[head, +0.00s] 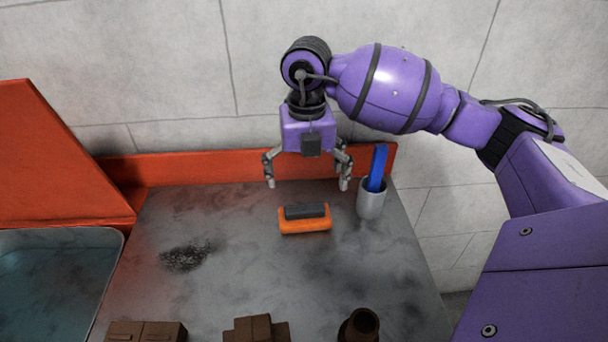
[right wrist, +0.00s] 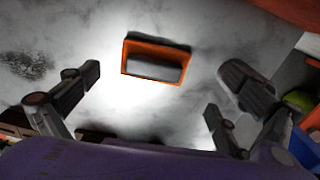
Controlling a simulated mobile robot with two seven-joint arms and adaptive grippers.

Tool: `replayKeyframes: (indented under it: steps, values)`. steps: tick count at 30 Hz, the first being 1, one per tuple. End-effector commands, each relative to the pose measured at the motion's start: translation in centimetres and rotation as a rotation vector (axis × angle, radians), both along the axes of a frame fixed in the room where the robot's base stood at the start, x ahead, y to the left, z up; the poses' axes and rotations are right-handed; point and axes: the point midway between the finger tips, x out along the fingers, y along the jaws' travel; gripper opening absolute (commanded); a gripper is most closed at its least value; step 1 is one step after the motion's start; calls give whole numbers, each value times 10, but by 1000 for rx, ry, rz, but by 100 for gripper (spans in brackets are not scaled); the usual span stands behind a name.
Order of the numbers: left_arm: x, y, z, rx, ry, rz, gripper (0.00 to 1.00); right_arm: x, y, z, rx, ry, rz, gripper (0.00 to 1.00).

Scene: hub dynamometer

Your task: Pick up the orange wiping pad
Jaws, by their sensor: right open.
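The orange wiping pad (head: 305,224) lies on the grey work surface, with a dark grip block on its top. It also shows in the right wrist view (right wrist: 157,76), between and beyond the open fingers. My right gripper (head: 308,185) is open and empty, fingers pointing down, above and slightly behind the pad in the head view. It does not touch the pad. My right gripper's fingers also show in the right wrist view (right wrist: 160,95). My left gripper is not in view.
A grey cup (head: 371,203) holding a blue item (head: 378,167) stands right of the pad. A dark speckled patch (head: 187,256) lies to the left. Brown parts (head: 256,330) stand at the front edge. An orange-red ledge (head: 200,168) runs along the back. A basin (head: 60,280) is at left.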

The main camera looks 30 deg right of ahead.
Motion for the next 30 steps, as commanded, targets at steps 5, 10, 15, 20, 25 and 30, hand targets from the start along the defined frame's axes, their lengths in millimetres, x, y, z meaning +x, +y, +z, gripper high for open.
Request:
replayKeyframes:
  steps: [5, 10, 15, 20, 25, 30]
  values:
    - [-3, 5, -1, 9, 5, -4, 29, -2, 1, -16, 0, 9, -22, 100]
    - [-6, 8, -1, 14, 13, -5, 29, -3, 2, -35, 2, 8, -20, 100]
    - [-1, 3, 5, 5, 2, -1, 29, -4, 4, -60, 2, 8, -20, 100]
    - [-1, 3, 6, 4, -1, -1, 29, -4, 4, -76, 2, 6, -19, 100]
    - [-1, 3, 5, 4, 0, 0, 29, -3, 4, -78, 3, 4, -18, 100]
    - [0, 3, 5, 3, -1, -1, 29, -3, 4, -78, 3, 4, -18, 87]
